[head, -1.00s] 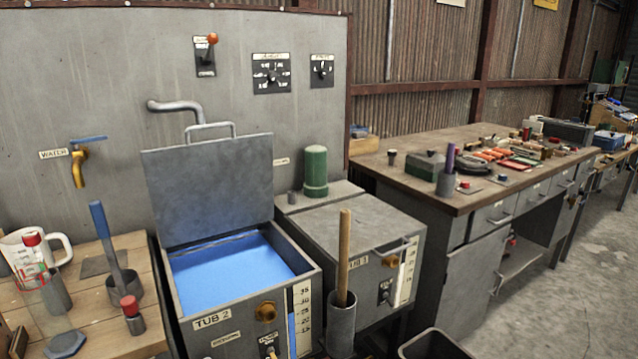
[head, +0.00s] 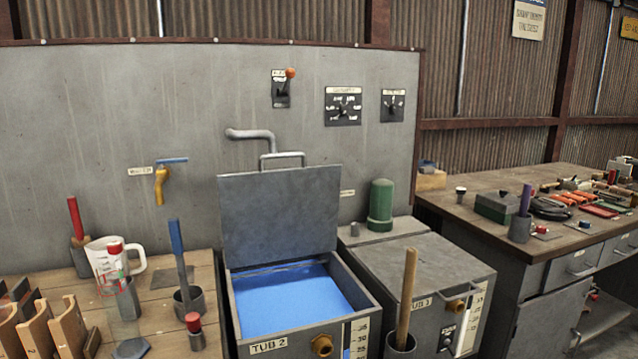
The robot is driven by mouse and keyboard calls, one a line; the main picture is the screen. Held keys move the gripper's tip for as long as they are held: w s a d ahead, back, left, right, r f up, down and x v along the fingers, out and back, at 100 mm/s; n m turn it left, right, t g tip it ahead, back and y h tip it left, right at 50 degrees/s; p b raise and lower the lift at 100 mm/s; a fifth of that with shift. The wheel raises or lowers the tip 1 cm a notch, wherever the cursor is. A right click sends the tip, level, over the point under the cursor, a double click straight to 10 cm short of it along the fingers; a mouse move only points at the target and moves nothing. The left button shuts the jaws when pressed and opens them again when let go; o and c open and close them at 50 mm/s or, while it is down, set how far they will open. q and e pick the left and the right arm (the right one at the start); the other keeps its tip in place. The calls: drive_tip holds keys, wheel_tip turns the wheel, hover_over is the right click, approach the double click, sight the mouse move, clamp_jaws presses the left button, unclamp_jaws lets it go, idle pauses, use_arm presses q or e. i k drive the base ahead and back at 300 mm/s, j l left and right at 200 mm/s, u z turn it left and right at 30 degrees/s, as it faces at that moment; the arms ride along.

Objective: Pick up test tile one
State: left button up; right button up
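I cannot tell which thing is test tile one; no label for it is readable. A thin flat grey plate (head: 168,277) lies on the wooden table (head: 160,310) at the left. Curved wooden holders (head: 68,330) stand at the table's left edge, with dark and reddish pieces among them, partly cut off by the frame. Neither of my grippers is in the head view.
An open tub of blue liquid (head: 290,300), marked TUB 2, stands right of the table. A closed tub (head: 435,270) adjoins it. A white jug (head: 133,257) and a blue-handled tool in a cup (head: 177,250) stand on the table. A workbench (head: 470,207) is at right.

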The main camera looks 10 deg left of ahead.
sight(69, 331)
drive_tip(key=u, duration=1.65)
